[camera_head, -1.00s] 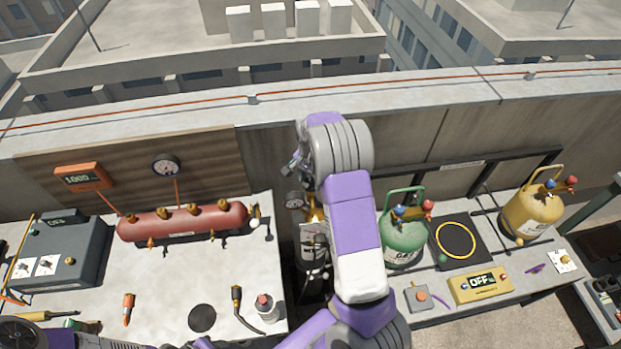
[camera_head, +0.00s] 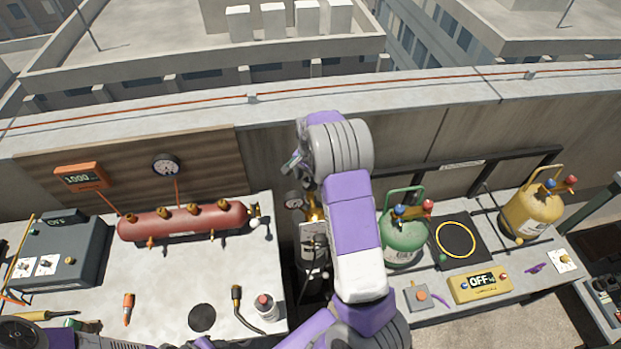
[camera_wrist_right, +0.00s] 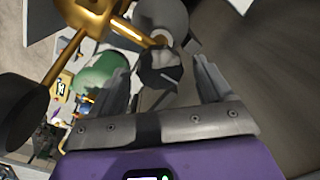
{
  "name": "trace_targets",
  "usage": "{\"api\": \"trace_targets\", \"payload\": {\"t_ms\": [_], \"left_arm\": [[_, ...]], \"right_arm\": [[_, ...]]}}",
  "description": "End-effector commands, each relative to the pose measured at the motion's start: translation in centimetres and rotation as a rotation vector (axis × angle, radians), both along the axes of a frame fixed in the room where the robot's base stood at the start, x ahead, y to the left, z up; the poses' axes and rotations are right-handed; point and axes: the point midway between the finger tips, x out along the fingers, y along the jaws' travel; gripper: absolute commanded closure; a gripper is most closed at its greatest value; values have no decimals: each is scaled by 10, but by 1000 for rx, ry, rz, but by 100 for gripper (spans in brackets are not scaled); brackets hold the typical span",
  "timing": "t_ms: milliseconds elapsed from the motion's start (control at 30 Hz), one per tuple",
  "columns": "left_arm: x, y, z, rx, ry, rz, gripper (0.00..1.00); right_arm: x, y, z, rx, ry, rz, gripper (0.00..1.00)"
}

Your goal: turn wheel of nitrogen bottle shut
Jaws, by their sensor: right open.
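The nitrogen bottle (camera_head: 310,265) is a dark upright cylinder in the gap between the two worktops, partly hidden by my right arm. Its brass valve (camera_head: 313,208) carries a round gauge (camera_head: 293,200). In the right wrist view the brass fitting (camera_wrist_right: 88,18) fills the upper left. A dark grey knob-like part (camera_wrist_right: 158,68), perhaps the wheel, shows just beyond and between the fingertips. My right gripper (camera_wrist_right: 163,75) is open, with nothing clearly between its fingers; in the head view it (camera_head: 292,166) is above the valve. Part of my left arm shows at the lower left, without its fingers.
A red horizontal tank (camera_head: 185,220) lies on the left worktop (camera_head: 180,275). A green cylinder (camera_head: 403,243) stands close right of my right arm, beside a scale with a yellow ring (camera_head: 456,240). A yellow cylinder (camera_head: 532,213) stands farther right. A wall runs behind.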

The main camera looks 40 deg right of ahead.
Motion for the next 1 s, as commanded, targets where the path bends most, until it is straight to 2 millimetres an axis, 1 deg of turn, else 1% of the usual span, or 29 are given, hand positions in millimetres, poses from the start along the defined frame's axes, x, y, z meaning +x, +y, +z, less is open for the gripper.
{"api": "trace_targets", "payload": {"t_ms": [67, 333, 400, 500, 633, 1000], "left_arm": [[0, 0, 0, 0, 0, 0, 57], [0, 0, 0, 0, 0, 0, 57], [0, 0, 1, 0, 0, 0, 57], [0, 0, 1, 0, 0, 0, 57], [0, 0, 1, 0, 0, 0, 57], [0, 0, 1, 0, 0, 0, 57]], "right_arm": [[1, 0, 8, -1, -4, 0, 21], [1, 0, 53, -2, -7, 0, 21], [1, -1, 63, -2, -6, 0, 21], [1, -1, 71, -1, -4, -2, 21], [0, -1, 75, -1, -3, -2, 21], [0, 0, 74, -1, -2, -1, 21]]}}
